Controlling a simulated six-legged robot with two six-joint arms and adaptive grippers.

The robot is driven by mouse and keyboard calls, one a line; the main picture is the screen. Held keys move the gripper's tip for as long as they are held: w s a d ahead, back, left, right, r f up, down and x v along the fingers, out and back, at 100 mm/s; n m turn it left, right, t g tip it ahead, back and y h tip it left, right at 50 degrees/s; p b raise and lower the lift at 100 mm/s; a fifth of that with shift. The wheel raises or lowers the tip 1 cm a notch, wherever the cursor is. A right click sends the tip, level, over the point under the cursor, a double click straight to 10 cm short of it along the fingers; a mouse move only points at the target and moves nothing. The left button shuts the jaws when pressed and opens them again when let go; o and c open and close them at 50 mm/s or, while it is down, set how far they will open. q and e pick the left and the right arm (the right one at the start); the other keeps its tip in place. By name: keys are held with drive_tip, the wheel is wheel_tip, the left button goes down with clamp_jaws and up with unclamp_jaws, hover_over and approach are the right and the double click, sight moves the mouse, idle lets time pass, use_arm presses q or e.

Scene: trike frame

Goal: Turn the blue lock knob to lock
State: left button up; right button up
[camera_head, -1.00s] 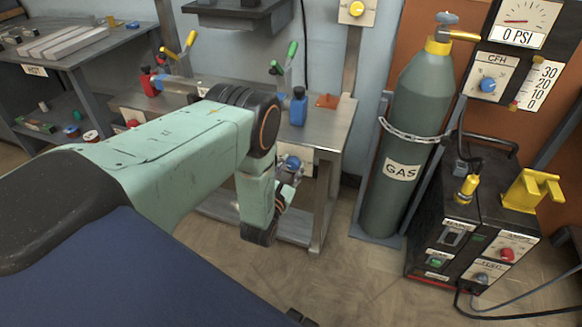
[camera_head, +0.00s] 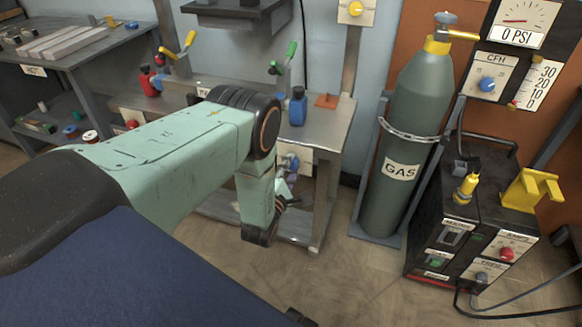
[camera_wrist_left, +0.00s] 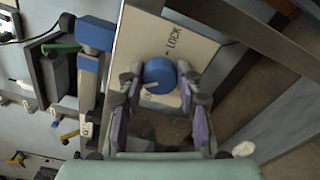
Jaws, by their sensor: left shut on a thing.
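The blue lock knob (camera_wrist_left: 159,76) sits on a pale plate (camera_wrist_left: 190,40) marked LOCK in the left wrist view. A light pointer line on the knob points toward the left, away from the word LOCK. My left gripper (camera_wrist_left: 160,86) has one finger on each side of the knob and is shut on it. In the head view the knob (camera_head: 290,162) shows small on the front of the workbench, partly behind my left gripper (camera_head: 286,190). My right gripper is in neither view.
A grey gas cylinder (camera_head: 400,150) stands to the right, beside a black welder box (camera_head: 470,215). The floor before the bench is clear.

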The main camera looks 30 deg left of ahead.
use_arm(q)
drive_tip(key=m, duration=0.7)
drive_tip(key=shift+f, duration=0.1)
drive_tip(key=m, duration=0.4)
drive_tip(key=shift+p, duration=0.35)
drive_tip(key=m, duration=0.4)
drive_tip(key=shift+a+f+m, duration=0.1)
drive_tip(key=shift+m, duration=0.2)
drive_tip(key=m+p, duration=0.1)
drive_tip(key=m, duration=0.3)
drive_tip(key=shift+m, duration=0.3)
drive_tip(key=shift+a+m, duration=0.1)
drive_tip(key=shift+m, duration=2.1)
drive_tip(key=o, duration=1.2)
drive_tip(key=shift+c, duration=0.2)
